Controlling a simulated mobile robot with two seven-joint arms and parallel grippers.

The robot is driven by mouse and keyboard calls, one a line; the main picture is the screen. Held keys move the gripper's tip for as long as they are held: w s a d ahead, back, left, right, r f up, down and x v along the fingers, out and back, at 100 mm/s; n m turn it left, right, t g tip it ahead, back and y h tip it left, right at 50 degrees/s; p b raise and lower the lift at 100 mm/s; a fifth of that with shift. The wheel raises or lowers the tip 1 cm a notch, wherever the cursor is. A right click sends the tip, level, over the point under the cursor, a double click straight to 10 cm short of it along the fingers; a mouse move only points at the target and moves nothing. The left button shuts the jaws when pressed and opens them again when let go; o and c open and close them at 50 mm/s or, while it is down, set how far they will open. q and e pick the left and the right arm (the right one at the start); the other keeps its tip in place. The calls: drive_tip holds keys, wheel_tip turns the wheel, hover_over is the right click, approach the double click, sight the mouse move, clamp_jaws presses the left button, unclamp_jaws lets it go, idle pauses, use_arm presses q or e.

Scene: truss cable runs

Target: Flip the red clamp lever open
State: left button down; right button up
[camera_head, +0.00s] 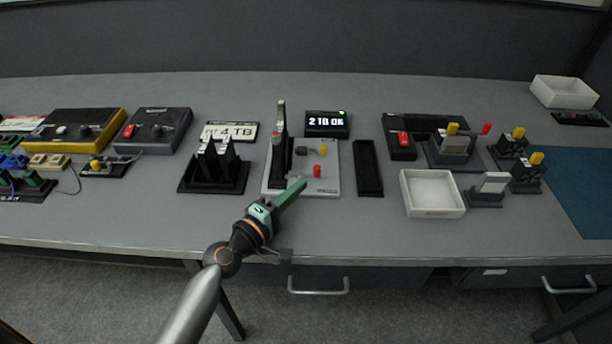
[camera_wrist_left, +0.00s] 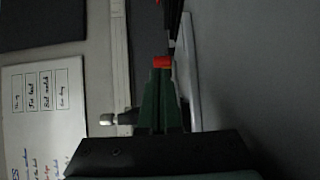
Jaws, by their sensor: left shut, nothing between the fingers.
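My left gripper (camera_head: 303,183) reaches in over the front of the desk, its green fingers closed with nothing between them. Its tips are close to a red knob-like piece (camera_head: 317,171) on a light grey plate (camera_head: 328,186) with a black upright post (camera_head: 281,120). In the left wrist view the closed fingers (camera_wrist_left: 162,72) point at a red piece (camera_wrist_left: 162,61) just at their tips; whether they touch it I cannot tell. A red-tipped lever (camera_head: 487,128) also shows on a dark clamp-like block further right. My right gripper is not in view.
A yellow knob (camera_head: 323,149) stands behind the red piece. A black slotted rack (camera_head: 215,170) is left of the plate; a black tray (camera_head: 368,168) and a white bin (camera_head: 432,194) are right. The desk's front strip is clear.

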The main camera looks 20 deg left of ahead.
sight(315, 172)
use_arm(q)
drive_tip(key=shift+x, duration=1.65)
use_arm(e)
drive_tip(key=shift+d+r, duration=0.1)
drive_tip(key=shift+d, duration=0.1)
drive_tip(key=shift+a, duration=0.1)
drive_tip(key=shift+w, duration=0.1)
